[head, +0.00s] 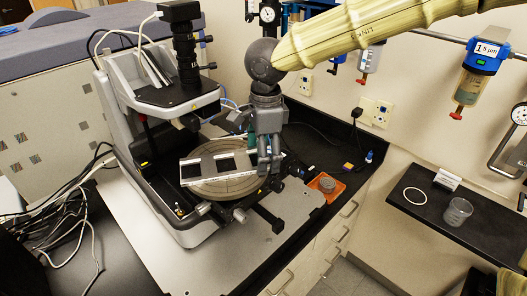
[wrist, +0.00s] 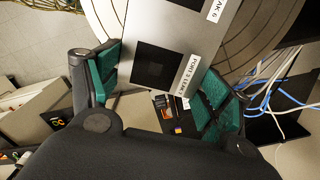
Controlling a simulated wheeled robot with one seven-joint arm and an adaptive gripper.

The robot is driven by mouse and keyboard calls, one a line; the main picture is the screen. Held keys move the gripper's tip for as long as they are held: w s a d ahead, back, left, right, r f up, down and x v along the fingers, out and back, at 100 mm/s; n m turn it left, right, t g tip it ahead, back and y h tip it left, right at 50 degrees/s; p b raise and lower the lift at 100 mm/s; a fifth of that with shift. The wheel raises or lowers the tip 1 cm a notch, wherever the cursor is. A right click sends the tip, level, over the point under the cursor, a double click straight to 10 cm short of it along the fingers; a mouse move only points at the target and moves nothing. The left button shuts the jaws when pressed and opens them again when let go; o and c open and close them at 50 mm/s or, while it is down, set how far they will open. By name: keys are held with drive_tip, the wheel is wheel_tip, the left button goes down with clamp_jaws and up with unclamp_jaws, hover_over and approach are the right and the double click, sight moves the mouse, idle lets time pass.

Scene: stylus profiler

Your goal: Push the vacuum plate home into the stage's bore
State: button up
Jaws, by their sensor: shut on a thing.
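The vacuum plate (head: 210,168) is a flat, pale rectangle with dark square windows, lying across the round stage (head: 222,192) in the head view. In the wrist view the plate (wrist: 152,34) carries white labels, one reading "PORT 3 LEAK". My gripper (head: 267,163) is at the plate's right end, pointing down. In the wrist view its green finger pads stand on either side of the plate's near end, and my gripper (wrist: 160,78) is shut on it. The plate covers the middle of the stage, so the bore is hidden. I cannot tell whether plate and stage touch.
The profiler's black optics column (head: 186,50) stands behind and left of the plate. A stage knob and black bar (head: 267,217) stick out in front. An orange tray (head: 326,187) sits at right. Cables (head: 75,215) crowd the left. The front metal base (head: 215,262) is clear.

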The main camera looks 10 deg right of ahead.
drive_tip(key=o, duration=1.6)
drive_tip(key=shift+r, duration=3.5)
drive_tip(key=shift+r, duration=0.1)
